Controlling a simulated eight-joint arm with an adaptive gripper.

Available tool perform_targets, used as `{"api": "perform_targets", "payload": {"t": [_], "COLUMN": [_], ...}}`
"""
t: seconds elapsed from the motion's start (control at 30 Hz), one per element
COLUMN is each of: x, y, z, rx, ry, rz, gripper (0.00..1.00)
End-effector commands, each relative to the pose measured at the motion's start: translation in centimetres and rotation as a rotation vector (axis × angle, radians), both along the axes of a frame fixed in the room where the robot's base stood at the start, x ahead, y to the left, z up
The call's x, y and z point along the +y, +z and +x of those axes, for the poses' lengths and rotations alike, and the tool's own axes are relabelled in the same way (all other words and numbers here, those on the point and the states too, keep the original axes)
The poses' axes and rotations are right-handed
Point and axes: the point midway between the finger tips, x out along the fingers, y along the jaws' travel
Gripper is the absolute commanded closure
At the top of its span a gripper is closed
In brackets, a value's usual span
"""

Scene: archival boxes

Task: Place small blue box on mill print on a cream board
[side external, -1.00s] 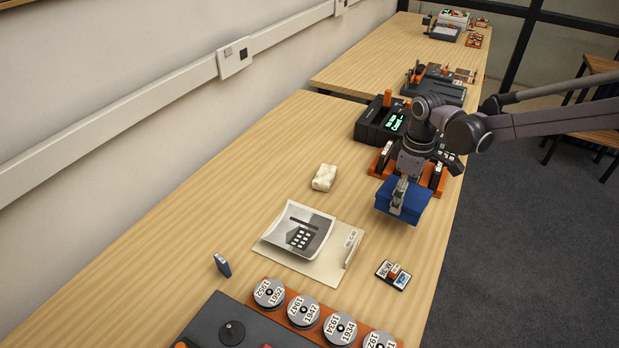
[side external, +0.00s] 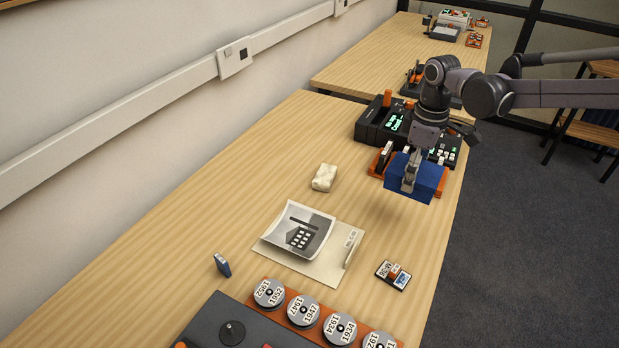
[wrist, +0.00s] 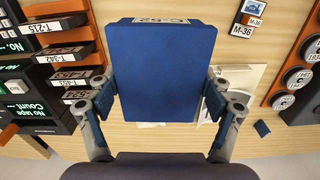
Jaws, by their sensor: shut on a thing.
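My gripper (side external: 408,186) is shut on the small blue box (side external: 427,176) and holds it above the table, near the orange rack. In the wrist view the blue box (wrist: 165,70) sits between the two fingers of my gripper (wrist: 163,104), with a label on its far edge. The mill print (side external: 298,230), a curled black-and-white sheet, lies on the cream board (side external: 325,268) to the left of and nearer the camera than my gripper. In the wrist view the box and right finger hide most of the board (wrist: 252,77).
A cream block (side external: 324,177) lies beyond the print. A small card tray (side external: 393,274) lies right of the board. Labelled reels (side external: 304,311) line the front. A dark display device (side external: 385,122) stands behind the box.

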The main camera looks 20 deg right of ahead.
Motion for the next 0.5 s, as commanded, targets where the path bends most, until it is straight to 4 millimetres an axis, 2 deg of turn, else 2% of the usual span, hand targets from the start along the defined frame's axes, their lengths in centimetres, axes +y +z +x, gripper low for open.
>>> {"api": "perform_targets", "payload": {"t": [0.03, 0.2, 0.3, 0.5], "x": [2.4, 8.1, 10.3, 12.9], "y": [0.1, 0.2, 0.2, -0.3], "z": [0.4, 0.9, 0.9, 0.8], "rx": [0.0, 0.001, 0.0, 0.001], "ry": [0.019, 0.048, 0.058, 0.065], "rz": [0.0, -0.001, -0.001, -0.001], "gripper": [0.6, 0.6, 0.6, 0.6]}}
